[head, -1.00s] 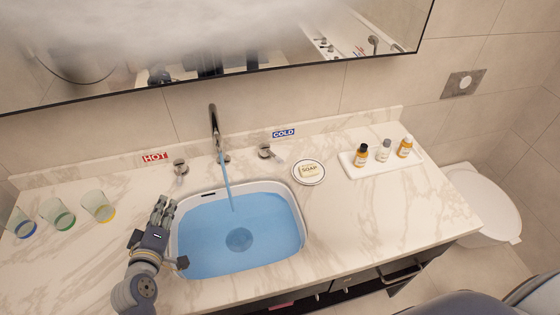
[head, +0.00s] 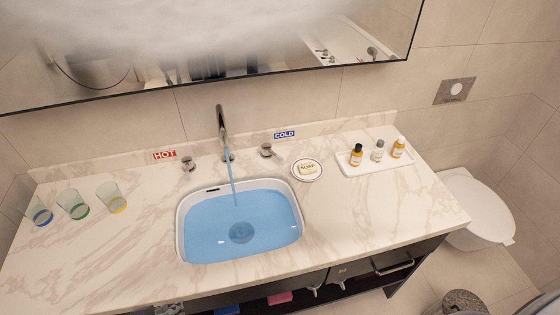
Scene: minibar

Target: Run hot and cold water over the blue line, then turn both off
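A stream of water runs from the chrome faucet (head: 221,124) into the white-rimmed sink (head: 180,222). Blue water (head: 225,215) covers the basin, and the drain shows through it. No separate blue line can be made out inside. The hot handle (head: 188,164) is left of the faucet, below the red HOT label (head: 164,155). The cold handle (head: 267,151) is right of it, below the blue COLD label (head: 284,134), with its lever pointing to the lower right. Neither gripper is in view, and nothing touches the handles.
Several glasses, including a yellow-based one (head: 112,199), stand on the left of the marble counter (head: 375,215). A soap dish (head: 307,175) is right of the cold handle. A white tray (head: 372,168) of small bottles is farther right. A toilet (head: 475,205) stands beyond the counter.

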